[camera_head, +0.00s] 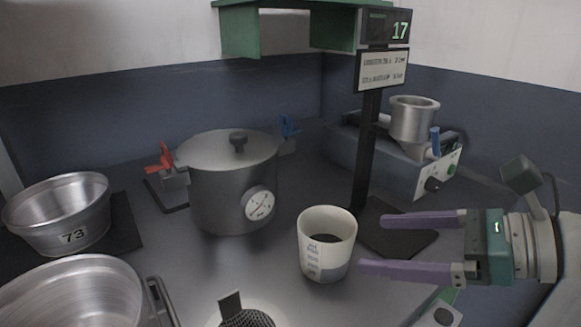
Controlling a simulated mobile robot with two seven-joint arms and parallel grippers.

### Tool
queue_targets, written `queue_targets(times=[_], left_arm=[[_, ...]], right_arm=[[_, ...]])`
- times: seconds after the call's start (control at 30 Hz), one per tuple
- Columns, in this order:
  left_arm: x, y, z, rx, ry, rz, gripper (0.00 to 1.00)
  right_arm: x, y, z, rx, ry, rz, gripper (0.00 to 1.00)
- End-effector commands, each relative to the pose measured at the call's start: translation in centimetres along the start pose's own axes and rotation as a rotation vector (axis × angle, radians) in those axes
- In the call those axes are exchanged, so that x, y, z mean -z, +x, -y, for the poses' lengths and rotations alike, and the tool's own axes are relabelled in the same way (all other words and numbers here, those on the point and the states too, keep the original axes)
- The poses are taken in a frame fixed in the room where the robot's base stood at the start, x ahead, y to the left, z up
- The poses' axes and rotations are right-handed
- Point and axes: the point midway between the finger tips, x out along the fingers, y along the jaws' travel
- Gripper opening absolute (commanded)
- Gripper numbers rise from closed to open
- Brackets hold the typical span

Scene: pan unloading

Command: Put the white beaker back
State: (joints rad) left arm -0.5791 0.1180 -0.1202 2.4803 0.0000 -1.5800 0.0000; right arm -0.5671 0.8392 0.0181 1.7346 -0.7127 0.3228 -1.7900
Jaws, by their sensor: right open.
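The white beaker (313,246) stands upright on the grey worktop, right of the pot. It has printed markings on its side, and its lower front looks greyer. My right gripper (372,244) comes in from the right with its two purple fingers open and pointing left at the beaker. The fingertips are just right of the beaker, and nothing shows between the fingers. Whether the nearer fingertip touches the beaker cannot be told. My left gripper is not in view.
A lidded pot (215,190) with a dial stands behind left. Metal pans (60,215) (70,295) fill the left side. A dark post (367,150) with a display rises behind the beaker, beside a dark mat (408,240). A machine with a steel hopper (413,120) stands back right. A dark mesh item (247,319) is at the front.

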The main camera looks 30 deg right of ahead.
Motion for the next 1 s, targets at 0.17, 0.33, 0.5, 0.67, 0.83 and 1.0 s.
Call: queue_targets(times=[0.17,0.33,0.5,0.67,0.83,1.0], left_arm=[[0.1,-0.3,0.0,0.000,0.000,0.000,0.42],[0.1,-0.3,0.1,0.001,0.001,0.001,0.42],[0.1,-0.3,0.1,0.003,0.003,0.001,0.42],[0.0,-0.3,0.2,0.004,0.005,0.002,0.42],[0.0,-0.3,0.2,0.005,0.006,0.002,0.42],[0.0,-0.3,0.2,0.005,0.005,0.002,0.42]], right_arm=[[0.0,-1.9,-0.1,0.000,0.003,-0.001,1.00],[-0.4,-2.2,0.2,0.048,0.093,0.020,1.00],[-1.3,-1.5,1.7,0.309,0.694,0.145,1.00],[1.0,-2.2,0.7,0.625,1.607,0.310,1.00],[4.2,-3.4,-5.4,0.935,2.398,0.395,1.00],[5.0,-4.7,-12.2,-1.231,-2.855,-0.393,1.00]])
